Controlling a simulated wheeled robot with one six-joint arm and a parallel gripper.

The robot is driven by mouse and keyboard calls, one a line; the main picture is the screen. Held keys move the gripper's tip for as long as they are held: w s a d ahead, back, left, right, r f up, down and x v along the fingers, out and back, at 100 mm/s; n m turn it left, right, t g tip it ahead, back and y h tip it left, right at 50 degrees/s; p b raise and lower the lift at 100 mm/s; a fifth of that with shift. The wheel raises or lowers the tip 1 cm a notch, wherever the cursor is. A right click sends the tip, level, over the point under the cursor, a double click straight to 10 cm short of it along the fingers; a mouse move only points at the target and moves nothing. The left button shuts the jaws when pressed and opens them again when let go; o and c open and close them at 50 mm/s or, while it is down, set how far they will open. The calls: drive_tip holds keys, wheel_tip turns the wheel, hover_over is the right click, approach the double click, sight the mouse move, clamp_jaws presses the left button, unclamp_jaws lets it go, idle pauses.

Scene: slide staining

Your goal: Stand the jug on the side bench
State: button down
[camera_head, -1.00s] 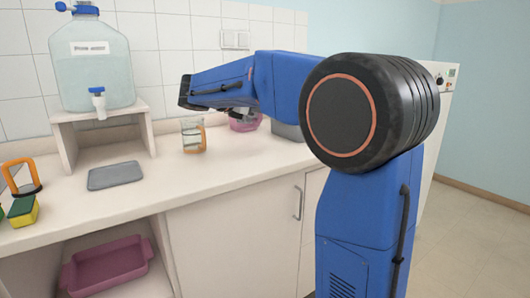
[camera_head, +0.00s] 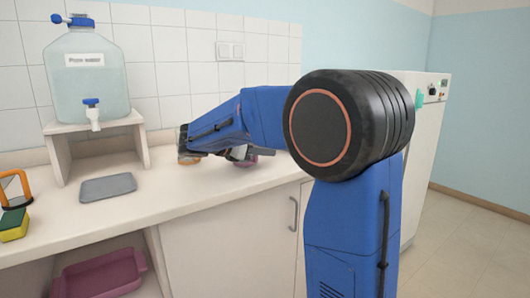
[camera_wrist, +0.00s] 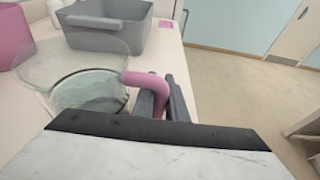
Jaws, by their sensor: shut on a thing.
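In the wrist view a clear jug (camera_wrist: 90,92) with a pink handle (camera_wrist: 152,82) is at the left. My gripper (camera_wrist: 160,100) is shut on the handle, its dark fingers on either side of it. The jug's rim and a pale greenish lower part show; I cannot tell whether its base touches the worktop. In the head view my gripper (camera_head: 238,153) is low over the worktop (camera_head: 160,190), partly hidden by my arm. A pink patch (camera_head: 246,161) shows beside it; I cannot tell whether it is the handle or another thing.
A grey basin (camera_wrist: 135,38) and a pink container (camera_wrist: 10,38) stand beyond the jug. An orange-handled vessel (camera_head: 189,161) is partly hidden behind my arm. A water carboy (camera_head: 88,85) on a stand and a grey mat (camera_head: 108,187) are at the left. Open floor (camera_wrist: 240,85) lies right.

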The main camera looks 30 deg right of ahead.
drive_tip(key=c, duration=1.8)
unclamp_jaws()
drive_tip(key=shift+f, duration=0.1)
drive_tip(key=shift+o, duration=0.2)
drive_tip(key=v, duration=1.2)
